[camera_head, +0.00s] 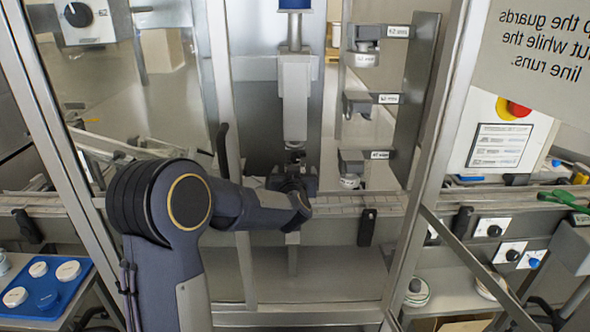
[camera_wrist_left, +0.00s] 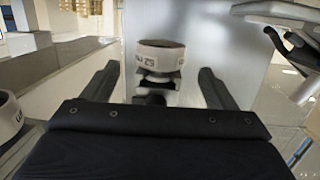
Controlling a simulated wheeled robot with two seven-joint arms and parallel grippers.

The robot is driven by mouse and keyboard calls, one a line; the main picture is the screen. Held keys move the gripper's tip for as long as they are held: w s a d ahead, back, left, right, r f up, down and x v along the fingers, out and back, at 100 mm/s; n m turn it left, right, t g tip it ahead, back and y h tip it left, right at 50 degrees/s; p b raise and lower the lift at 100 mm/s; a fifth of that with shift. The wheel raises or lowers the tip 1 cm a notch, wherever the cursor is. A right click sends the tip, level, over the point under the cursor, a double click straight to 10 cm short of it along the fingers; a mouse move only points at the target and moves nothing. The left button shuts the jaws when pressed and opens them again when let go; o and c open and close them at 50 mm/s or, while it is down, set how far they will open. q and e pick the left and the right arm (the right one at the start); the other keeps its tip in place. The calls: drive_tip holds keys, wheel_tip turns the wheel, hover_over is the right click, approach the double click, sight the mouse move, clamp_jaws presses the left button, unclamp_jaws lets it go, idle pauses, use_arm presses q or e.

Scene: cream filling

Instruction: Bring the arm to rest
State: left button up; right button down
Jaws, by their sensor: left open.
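My left arm reaches through the opening in the guard frame in the head view. Its gripper (camera_head: 293,182) is at the foot of the grey filler column (camera_head: 295,100). In the left wrist view the two dark fingers of my left gripper (camera_wrist_left: 158,88) are spread apart. A pale ring-shaped part (camera_wrist_left: 161,56) with dark markings shows in the gap between them, and I see no finger touching it. My right gripper is in neither view.
A rack (camera_head: 412,100) with several labelled holders stands right of the column. Metal guard posts (camera_head: 430,160) flank the opening. A conveyor (camera_head: 345,203) crosses behind my arm. A blue tray (camera_head: 45,292) with white round pieces is at lower left. Another pale ring (camera_wrist_left: 8,118) is at the wrist view's left edge.

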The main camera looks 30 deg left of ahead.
use_arm(q)
drive_tip(key=shift+v, duration=1.25)
drive_tip(key=s+d+r+m+g+h, duration=0.1)
drive_tip(key=s+d+r+m+h, duration=0.15)
drive_tip(key=s+d+h, duration=0.9)
drive_tip(key=s+d+f+g, duration=0.1)
drive_tip(key=s+f+g, duration=0.1)
drive_tip(key=s, duration=0.6)
drive_tip(key=s+d+f+m+g, duration=0.1)
drive_tip(key=s+d+f+g, duration=0.1)
drive_tip(key=s, duration=0.6)
drive_tip(key=s+d+f+g, duration=0.2)
drive_tip(key=s+f, duration=0.4)
drive_tip(key=s, duration=0.3)
drive_tip(key=shift+g, duration=0.9)
